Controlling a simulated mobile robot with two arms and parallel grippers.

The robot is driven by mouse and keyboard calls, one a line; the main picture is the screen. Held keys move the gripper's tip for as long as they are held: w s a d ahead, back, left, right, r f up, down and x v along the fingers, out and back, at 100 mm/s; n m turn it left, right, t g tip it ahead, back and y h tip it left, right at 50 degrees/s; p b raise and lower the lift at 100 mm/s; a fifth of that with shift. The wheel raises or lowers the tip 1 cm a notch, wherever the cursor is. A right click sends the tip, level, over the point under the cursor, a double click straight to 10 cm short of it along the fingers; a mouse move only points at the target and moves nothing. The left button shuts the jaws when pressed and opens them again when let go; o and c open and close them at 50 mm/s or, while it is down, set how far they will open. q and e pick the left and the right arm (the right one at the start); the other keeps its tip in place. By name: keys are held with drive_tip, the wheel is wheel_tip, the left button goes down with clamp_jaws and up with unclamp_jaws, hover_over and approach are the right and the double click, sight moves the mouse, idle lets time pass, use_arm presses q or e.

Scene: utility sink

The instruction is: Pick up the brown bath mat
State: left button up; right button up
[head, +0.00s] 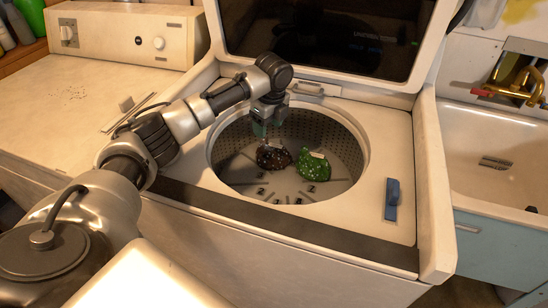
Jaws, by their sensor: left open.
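The brown bath mat (273,157) is a small, dark brown speckled bundle. It lies inside the drum of the open top-loading washer, left of the drum's middle. My left gripper (261,131) reaches down into the drum opening, just above and slightly left of the brown mat. It is open, and I cannot tell whether its fingers touch the mat. My right gripper is not in view.
A green speckled bundle (314,166) lies in the drum right of the brown mat. The perforated drum wall and rim (364,150) surround both. The raised lid (330,35) stands behind. A blue object (392,198) sits on the washer's right top; a sink (490,150) is farther right.

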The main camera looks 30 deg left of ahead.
sight(268, 147)
use_arm(q)
wheel_tip(268, 147, down, 3)
drive_tip(key=shift+a+r, duration=0.15)
drive_tip(key=shift+w+a+f, duration=0.1)
drive_tip(key=shift+w+f, duration=0.1)
drive_tip(key=shift+f, duration=1.3)
drive_tip(key=shift+w+a+f, duration=0.1)
drive_tip(key=shift+w+f, duration=0.1)
drive_tip(key=shift+f, duration=1.3)
clamp_jaws()
